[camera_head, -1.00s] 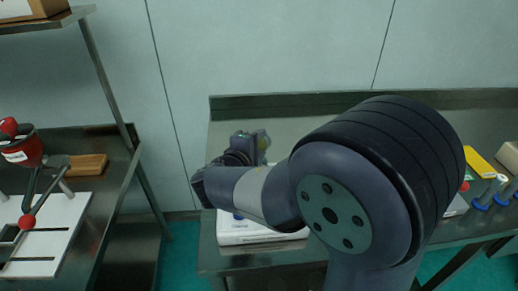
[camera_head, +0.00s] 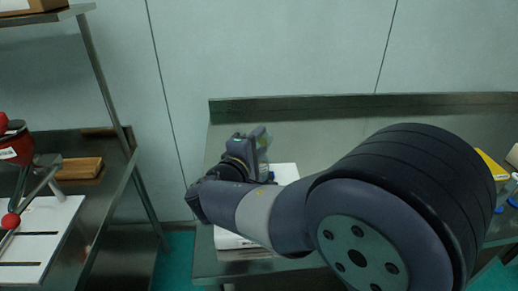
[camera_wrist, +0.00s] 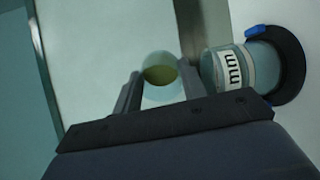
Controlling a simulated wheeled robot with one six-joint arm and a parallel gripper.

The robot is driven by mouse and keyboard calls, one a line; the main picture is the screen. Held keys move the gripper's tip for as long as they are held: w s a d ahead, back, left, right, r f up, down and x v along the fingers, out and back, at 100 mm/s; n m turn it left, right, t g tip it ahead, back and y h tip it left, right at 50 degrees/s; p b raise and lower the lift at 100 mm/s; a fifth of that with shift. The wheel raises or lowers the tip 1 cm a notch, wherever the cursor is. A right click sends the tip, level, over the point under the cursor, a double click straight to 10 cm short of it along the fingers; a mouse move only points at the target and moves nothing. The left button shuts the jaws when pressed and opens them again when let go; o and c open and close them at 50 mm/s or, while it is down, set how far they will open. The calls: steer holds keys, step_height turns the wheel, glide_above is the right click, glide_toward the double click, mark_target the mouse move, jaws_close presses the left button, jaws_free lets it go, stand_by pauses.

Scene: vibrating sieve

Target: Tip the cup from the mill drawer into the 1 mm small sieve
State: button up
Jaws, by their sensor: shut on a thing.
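In the wrist view a small clear cup (camera_wrist: 161,90) sits between the two fingers of my gripper (camera_wrist: 160,74). The gripper is shut on it. Some yellow-brown material shows inside the cup. Just right of the cup is a clear small sieve (camera_wrist: 232,70) with a white label; only "mm" can be read, the number is hidden. The cup and sieve are close side by side; I cannot tell whether they touch. In the head view my gripper (camera_head: 246,150) is above the white device (camera_head: 285,173), and the cup cannot be made out clearly.
The sieve's far end meets a dark ring (camera_wrist: 290,62) with a blue clip (camera_wrist: 256,31). The steel table (camera_head: 330,140) is bare behind the device. A yellow box (camera_head: 490,163) is at the right. A bench at left holds a red-and-black device (camera_head: 14,150) and a wooden block (camera_head: 82,167).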

steer(key=shift+s+a+f+t+h+b, duration=0.15)
steer(key=shift+t+h+b, duration=0.6)
steer(key=shift+b, duration=2.75)
steer(key=shift+s+t+b, duration=0.1)
steer(key=shift+t+b, duration=0.45)
steer(key=shift+b, duration=0.2)
steer(key=shift+r, duration=0.25)
steer(key=shift+r+g+y+p, duration=0.15)
steer(key=shift+g+y+p, duration=0.3)
steer(key=shift+p, duration=0.9)
steer(key=g+p, duration=0.1)
steer(key=p, duration=0.4)
steer(key=g+y+p, duration=0.1)
steer(key=p, duration=0.4)
steer(key=w+g+y+p, duration=0.1)
steer(key=g+p, duration=0.1)
steer(key=p, duration=0.3)
steer(key=shift+d+r, duration=0.15)
steer(key=shift+d, duration=0.15)
steer(key=g+p, duration=0.1)
steer(key=p, duration=0.2)
steer(key=g+y+p, duration=0.1)
steer(key=p, duration=0.2)
steer(key=shift+w+d+r, duration=0.15)
steer(key=shift+r, duration=0.2)
